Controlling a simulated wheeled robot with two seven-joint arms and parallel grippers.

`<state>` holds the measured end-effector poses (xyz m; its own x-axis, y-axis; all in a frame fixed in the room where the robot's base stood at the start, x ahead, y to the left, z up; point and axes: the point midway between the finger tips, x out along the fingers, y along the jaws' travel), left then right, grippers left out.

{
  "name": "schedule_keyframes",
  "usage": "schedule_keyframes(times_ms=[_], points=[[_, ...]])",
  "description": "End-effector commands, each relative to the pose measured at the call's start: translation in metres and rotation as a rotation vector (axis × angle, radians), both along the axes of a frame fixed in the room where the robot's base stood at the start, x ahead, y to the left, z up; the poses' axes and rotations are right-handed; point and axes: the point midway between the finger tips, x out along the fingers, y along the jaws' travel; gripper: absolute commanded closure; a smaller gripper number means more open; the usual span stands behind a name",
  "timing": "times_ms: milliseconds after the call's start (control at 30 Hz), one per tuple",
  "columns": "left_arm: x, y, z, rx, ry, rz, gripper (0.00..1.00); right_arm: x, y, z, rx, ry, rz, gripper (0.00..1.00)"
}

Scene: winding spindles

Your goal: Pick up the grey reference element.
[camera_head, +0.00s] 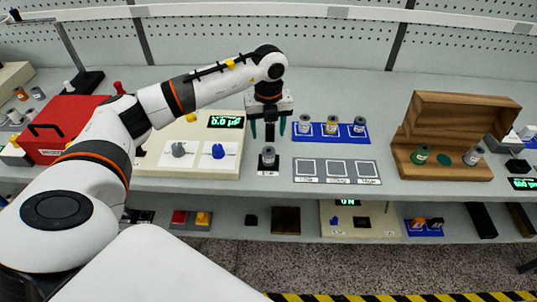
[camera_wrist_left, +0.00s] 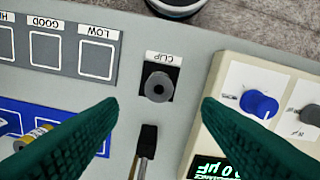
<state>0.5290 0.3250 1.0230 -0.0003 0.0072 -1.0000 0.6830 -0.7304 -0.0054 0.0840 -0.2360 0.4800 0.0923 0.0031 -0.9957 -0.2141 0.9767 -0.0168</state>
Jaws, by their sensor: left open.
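A small grey cylinder (camera_head: 268,153) stands upright on a black base labelled CLIP, on the bench in front of my left gripper. In the left wrist view this grey cylinder (camera_wrist_left: 158,86) shows from above as a ring, ahead of the fingertips. My left gripper (camera_head: 268,128) is open and points down above the bench just behind it; its green fingers (camera_wrist_left: 160,105) are apart and do not touch the cylinder. My right gripper is not in view.
A blue tray (camera_head: 317,138) with several cylinders lies right of the gripper, behind a grey mat (camera_head: 321,179) with three squares. A meter box (camera_head: 190,163) with knobs stands close on the left. A dark rod-like thing (camera_wrist_left: 146,138) lies behind the clip.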

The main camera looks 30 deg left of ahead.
Motion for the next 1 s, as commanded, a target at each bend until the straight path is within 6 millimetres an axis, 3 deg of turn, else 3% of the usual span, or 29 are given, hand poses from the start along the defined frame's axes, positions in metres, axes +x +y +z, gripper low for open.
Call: schedule_keyframes(times_ms=[200,467,700,1000], points=[[-0.001,-0.002,-0.035,-0.005,0.004,-0.003,0.41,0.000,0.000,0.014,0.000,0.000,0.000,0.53],[0.000,-0.001,-0.056,-0.006,0.004,-0.003,0.41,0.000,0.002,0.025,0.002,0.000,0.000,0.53],[0.001,0.000,-0.091,-0.007,0.003,-0.005,0.41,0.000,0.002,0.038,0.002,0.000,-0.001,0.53],[0.001,0.000,-0.099,-0.006,0.000,-0.006,0.41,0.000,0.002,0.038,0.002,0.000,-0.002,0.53]])
